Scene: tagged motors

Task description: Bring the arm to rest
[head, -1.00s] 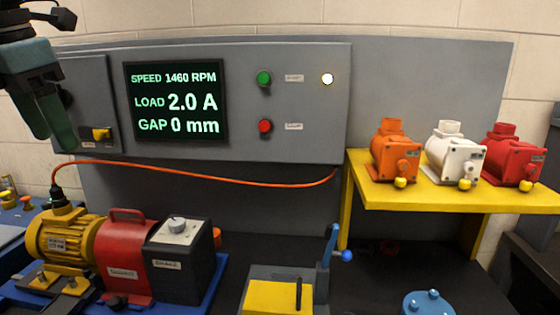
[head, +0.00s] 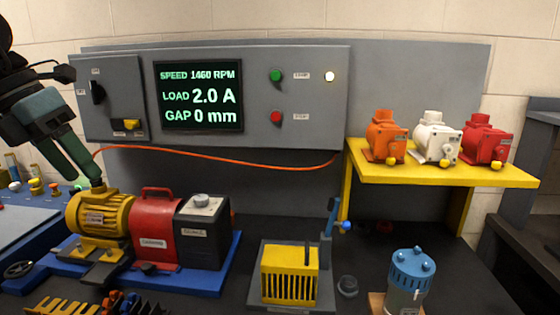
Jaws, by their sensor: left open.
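My left gripper (head: 84,174) comes in from the left edge with its green fingers pointing down and to the right. The fingers are apart and nothing shows between them. In the picture the fingertips lie just above and left of the plug on top of the yellow motor (head: 98,215); I cannot tell if they touch it. My right gripper is not in the head view.
A red unit (head: 157,228) and a dark box (head: 203,235) share the blue base. The control panel (head: 320,133) stands behind; its display reads 1460 RPM, 2.0 A, 0 mm. Several motors stand on the yellow shelf (head: 440,180).

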